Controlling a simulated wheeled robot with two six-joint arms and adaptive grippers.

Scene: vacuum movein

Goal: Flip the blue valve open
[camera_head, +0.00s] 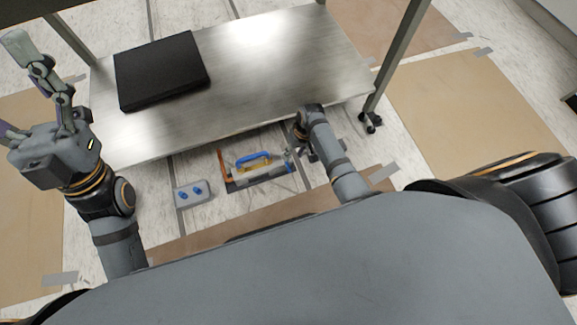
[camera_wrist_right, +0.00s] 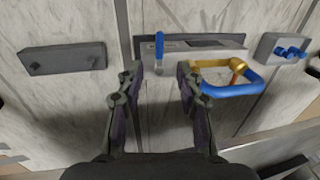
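A small blue lever (camera_wrist_right: 159,45), which looks like the blue valve, points straight up on a metal panel (camera_wrist_right: 205,55) in the right wrist view. My right gripper (camera_wrist_right: 160,78) is open and empty. Its fingertips stand left and right of the lever's lower end, apart from it in the picture; contact is not clear. In the head view, my right gripper (camera_head: 299,132) is at the shelf's front edge, its fingers mostly hidden. My left gripper (camera_head: 12,88) is open and empty at the far left, with its fingers spread.
A looped blue handle (camera_wrist_right: 232,89) on gold fittings is right of the lever. A metal shelf (camera_head: 250,90) bearing a black case (camera_head: 160,70) overhangs the area.

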